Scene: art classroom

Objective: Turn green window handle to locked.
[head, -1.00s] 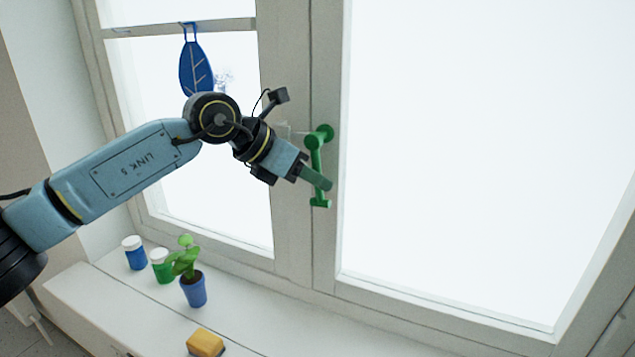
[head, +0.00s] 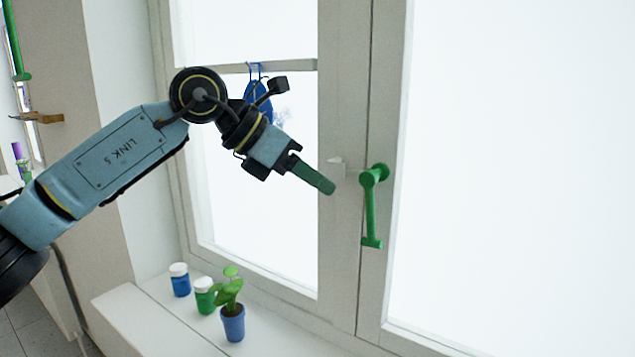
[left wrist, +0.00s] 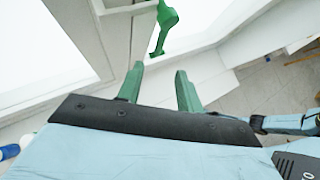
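The green window handle (head: 371,205) is on the window frame right of centre in the head view, its lever hanging straight down from its pivot. In the left wrist view the handle (left wrist: 165,25) shows at the top, beyond my fingertips. My left gripper (head: 330,188) is to the left of the handle and apart from it. In the left wrist view its two green fingers (left wrist: 159,70) stand apart with nothing between them, so it is open. My right gripper does not show in either view.
The sill (head: 130,310) below holds a blue jar (head: 180,282), a green jar (head: 204,298) and a potted plant (head: 232,322). A blue leaf ornament (head: 258,98) hangs behind my left wrist. A small white latch piece (head: 336,167) juts from the frame left of the handle.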

